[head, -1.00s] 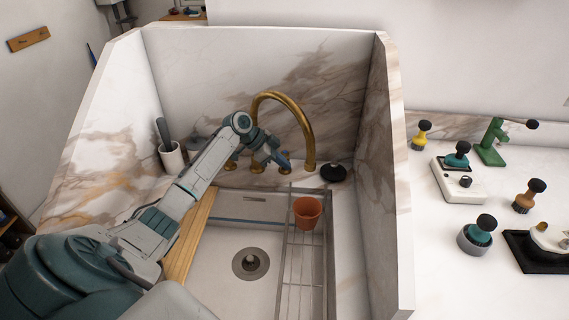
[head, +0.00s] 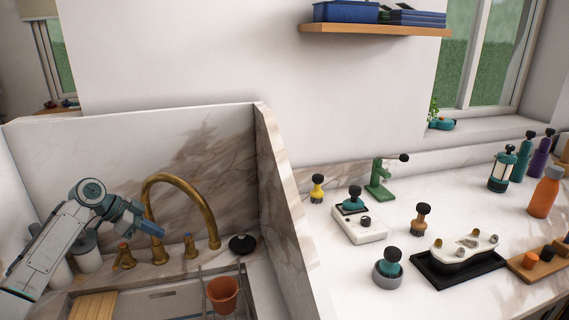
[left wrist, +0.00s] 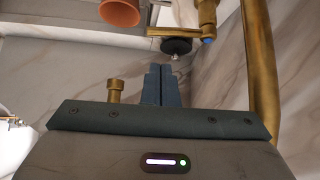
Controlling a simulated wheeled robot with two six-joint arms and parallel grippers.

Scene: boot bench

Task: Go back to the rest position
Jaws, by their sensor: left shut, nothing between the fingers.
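My left gripper (head: 150,230) is raised over the back of the sink, beside the brass faucet (head: 183,178) and in front of the marble splashback. In the left wrist view its fingers (left wrist: 162,84) are together with nothing between them. The faucet's brass neck (left wrist: 262,70) runs close along the right of that view. My right gripper is in neither view.
A terracotta pot (head: 222,294) sits on a wire rack at the sink's right. A black stopper (head: 242,244) lies behind it. A marble side wall (head: 280,200) separates the sink from a counter with brushes, a white device (head: 358,225) and bottles.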

